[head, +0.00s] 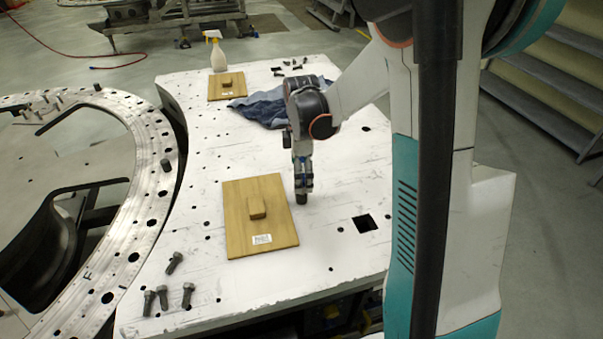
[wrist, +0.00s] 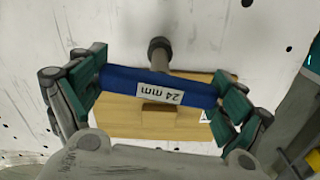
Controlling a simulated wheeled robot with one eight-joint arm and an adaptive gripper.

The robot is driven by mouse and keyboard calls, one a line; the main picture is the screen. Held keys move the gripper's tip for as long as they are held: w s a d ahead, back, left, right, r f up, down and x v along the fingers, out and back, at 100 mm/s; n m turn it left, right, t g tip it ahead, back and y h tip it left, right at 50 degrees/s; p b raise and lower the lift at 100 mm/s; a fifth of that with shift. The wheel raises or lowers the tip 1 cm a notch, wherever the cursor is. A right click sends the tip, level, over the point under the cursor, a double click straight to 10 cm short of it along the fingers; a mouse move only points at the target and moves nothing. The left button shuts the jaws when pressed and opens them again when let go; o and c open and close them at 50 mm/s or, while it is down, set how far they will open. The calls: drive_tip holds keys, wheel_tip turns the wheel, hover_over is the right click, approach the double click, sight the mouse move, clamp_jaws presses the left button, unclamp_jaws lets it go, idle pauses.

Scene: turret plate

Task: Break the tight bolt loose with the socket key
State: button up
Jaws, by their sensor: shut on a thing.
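My gripper (wrist: 160,92) is shut on the blue handle of the socket key (wrist: 120,78), which carries a "24 mm" label. The key's grey shaft runs away from the handle to a dark round socket. In the head view, my gripper (head: 303,172) is over the white plate, just right of the near wooden board, with the socket (head: 301,198) pointing down. I cannot tell whether the socket touches the plate. A single dark bolt (head: 165,165) stands up on the inner ring's right rim, well left of my gripper. I cannot tell from looks which bolt is tight.
The near wooden board (head: 235,215) has a block on it. Several loose bolts (head: 173,263) are at the plate's front left. A blue cloth (head: 265,108), another board (head: 214,92) and a spray bottle (head: 217,52) are farther back. The flanged ring (head: 148,215) curves along the left. A square hole (head: 365,223) is at right.

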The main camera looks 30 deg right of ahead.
drive_tip(key=shift+r+p, duration=0.65)
drive_tip(key=shift+r, duration=0.55)
drive_tip(key=shift+r+p, duration=1.1)
drive_tip(key=shift+r, duration=0.7)
